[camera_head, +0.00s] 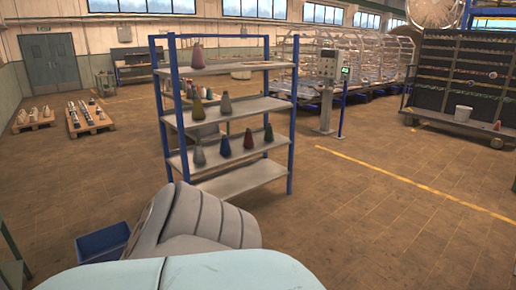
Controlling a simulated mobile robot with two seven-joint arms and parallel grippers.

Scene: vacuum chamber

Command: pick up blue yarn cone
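A dark blue yarn cone (268,133) stands upright at the right end of the third shelf down of a shelf rack with blue posts (291,130). A red cone (249,139) stands just left of it. The shelf above bears an olive-yellow cone (198,109) and a grey-brown cone (226,104). A purple cone (197,56) stands on the top shelf. Neither of my grippers is in view.
A large grey ribbed form and a pale blue surface fill the bottom foreground, partly hiding the floor before the rack. A blue bin (103,243) lies at lower left. A control post (327,92) stands behind the rack. Open floor (380,220) extends right.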

